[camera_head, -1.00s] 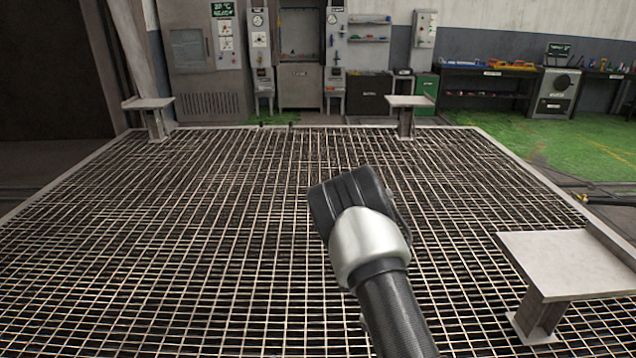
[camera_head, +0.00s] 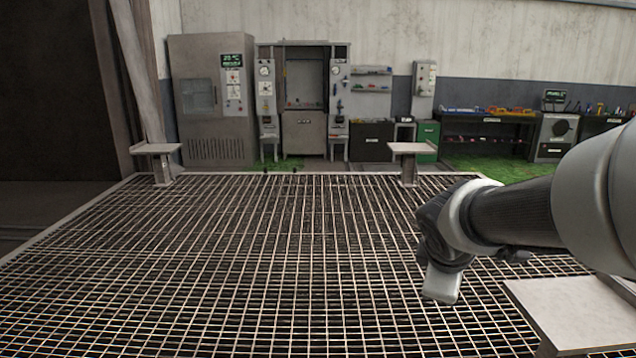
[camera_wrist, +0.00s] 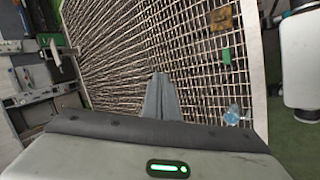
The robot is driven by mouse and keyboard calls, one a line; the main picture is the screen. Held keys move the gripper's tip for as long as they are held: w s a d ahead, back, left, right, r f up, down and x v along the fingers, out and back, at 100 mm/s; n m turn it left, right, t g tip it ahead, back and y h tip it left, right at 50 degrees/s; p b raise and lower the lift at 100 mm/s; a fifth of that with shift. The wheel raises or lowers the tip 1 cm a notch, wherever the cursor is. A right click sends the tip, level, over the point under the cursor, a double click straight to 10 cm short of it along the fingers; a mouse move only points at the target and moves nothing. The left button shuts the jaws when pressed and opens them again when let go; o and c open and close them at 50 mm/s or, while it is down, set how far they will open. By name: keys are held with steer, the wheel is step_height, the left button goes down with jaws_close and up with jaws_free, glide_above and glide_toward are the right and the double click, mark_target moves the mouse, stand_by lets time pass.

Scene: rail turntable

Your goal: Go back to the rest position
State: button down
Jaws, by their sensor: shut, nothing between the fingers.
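My gripper shows in the wrist view (camera_wrist: 160,97) with its fingers together and nothing held between them. In the head view my arm reaches in from the right, and its end (camera_head: 441,285) hangs over the metal grating (camera_head: 250,270). The fingertips are too small to make out in the head view. In the wrist view the grating (camera_wrist: 130,35) lies behind the fingers.
Pale pedestals stand at the back left (camera_head: 155,148), back right (camera_head: 412,148) and near right (camera_head: 570,305). A grey cabinet (camera_head: 205,125) and workbenches (camera_head: 485,130) line the wall. In the wrist view a green item (camera_wrist: 226,56) and a bluish item (camera_wrist: 233,114) show against the grating.

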steer(key=s+a+r+m+y, duration=0.1)
steer(key=s+a+m, duration=0.25)
steer(key=s, duration=0.25)
steer(key=s+a+r+m+g+y+p, duration=0.1)
steer(key=s+a+m, duration=0.1)
steer(key=s+m, duration=0.4)
steer(key=s+a+r+m+y, duration=0.1)
steer(key=s+a+m, duration=0.2)
steer(key=s, duration=0.4)
step_height(320, 180, up, 17)
steer(key=p, duration=1.8)
steer(key=shift+w+r, duration=0.2)
steer(key=shift+w, duration=0.05)
